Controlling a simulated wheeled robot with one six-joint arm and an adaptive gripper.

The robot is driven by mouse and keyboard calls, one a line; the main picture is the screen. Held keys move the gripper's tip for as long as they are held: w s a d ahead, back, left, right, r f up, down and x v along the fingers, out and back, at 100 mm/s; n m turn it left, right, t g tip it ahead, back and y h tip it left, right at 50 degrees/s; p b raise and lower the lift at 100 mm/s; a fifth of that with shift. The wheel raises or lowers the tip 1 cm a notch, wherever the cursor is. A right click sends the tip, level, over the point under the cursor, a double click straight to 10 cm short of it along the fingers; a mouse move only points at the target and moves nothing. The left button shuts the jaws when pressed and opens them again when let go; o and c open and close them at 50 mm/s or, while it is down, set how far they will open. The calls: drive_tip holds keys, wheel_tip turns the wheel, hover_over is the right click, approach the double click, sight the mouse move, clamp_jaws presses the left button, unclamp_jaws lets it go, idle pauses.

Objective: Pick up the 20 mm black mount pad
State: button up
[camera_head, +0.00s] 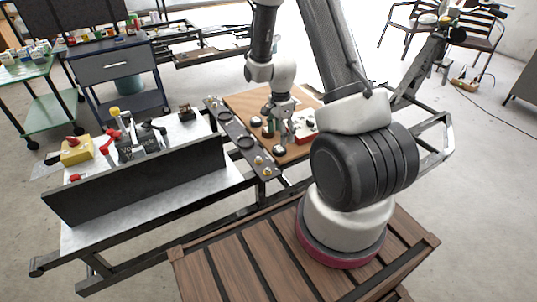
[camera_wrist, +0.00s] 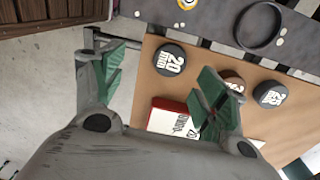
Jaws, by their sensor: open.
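The black mount pad marked "20 mm" (camera_wrist: 171,60) lies flat on the brown wooden board in the wrist view. It appears between the two green-tipped fingers of my gripper (camera_wrist: 160,82), slightly towards the top of the picture. My gripper is open and nothing is between its fingers. In the head view my gripper (camera_head: 282,128) points down over the board, among several small round pads. I cannot tell there which pad is the 20 mm one. Another dark round pad (camera_wrist: 270,94) lies to the right in the wrist view, its marking hard to read.
A brownish round pad (camera_wrist: 233,78) is partly hidden behind the right finger. A red and white box (camera_wrist: 174,118) lies on the board (camera_wrist: 140,92) close to the fingers. A dark plate with rings (camera_head: 233,138) borders the board. A black panel (camera_head: 140,180) stands left.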

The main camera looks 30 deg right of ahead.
sight(280, 148)
drive_tip(key=shift+w+m, duration=0.35)
drive_tip(key=shift+m, duration=0.15)
drive_tip(key=shift+w+f+m+t, duration=0.1)
drive_tip(key=shift+w+m+t, duration=0.25)
drive_tip(key=shift+m, duration=0.55)
drive_tip(key=f, duration=0.5)
drive_tip(key=d+f, duration=0.1)
drive_tip(key=f, duration=0.1)
drive_tip(key=shift+f, duration=0.35)
drive_tip(key=c, duration=1.1)
